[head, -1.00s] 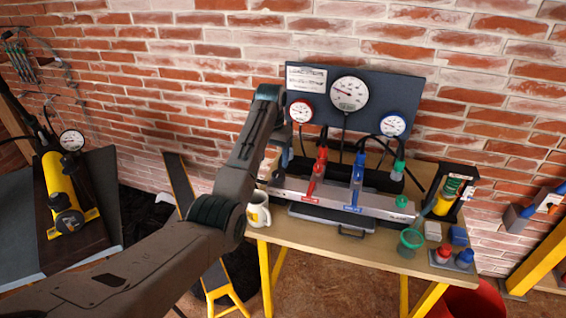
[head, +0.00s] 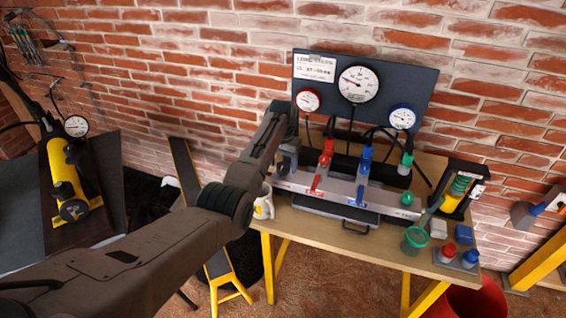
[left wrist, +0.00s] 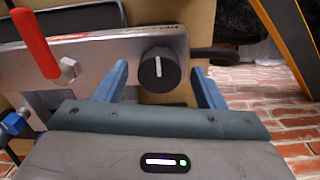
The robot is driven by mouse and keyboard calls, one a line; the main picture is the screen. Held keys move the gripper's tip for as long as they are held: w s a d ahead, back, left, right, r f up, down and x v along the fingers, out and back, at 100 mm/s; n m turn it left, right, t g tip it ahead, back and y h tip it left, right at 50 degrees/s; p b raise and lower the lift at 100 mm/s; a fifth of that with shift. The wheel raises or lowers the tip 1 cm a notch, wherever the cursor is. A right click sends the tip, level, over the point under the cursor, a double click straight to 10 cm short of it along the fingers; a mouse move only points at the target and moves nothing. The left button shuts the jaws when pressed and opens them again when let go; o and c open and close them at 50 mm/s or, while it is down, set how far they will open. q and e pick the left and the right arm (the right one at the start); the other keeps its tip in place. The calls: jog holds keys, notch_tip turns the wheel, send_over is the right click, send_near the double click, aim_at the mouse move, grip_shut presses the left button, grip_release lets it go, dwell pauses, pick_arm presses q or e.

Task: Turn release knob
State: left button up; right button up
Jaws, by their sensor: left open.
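The black release knob (left wrist: 159,69) with a white mark line sits on the silver manifold panel (left wrist: 105,62) in the left wrist view. My left gripper (left wrist: 163,84) is open, with its blue fingers on either side of the knob and gaps visible. In the head view my left gripper (head: 287,158) is at the left end of the manifold (head: 335,190), where my arm hides the knob. A red lever (head: 322,165) and a blue lever (head: 362,175) stand on the manifold. My right gripper is not in view.
A gauge board (head: 320,68) stands behind the manifold. A mug (head: 264,207) is close to my left forearm. A green funnel cup (head: 415,240), a yellow-green tool (head: 457,190) and red and blue bottles (head: 448,251) stand at the table's right. A yellow pump (head: 65,180) is far left.

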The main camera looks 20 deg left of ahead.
pick_arm(q)
jog(key=shift+f, duration=0.2)
jog(key=c, duration=1)
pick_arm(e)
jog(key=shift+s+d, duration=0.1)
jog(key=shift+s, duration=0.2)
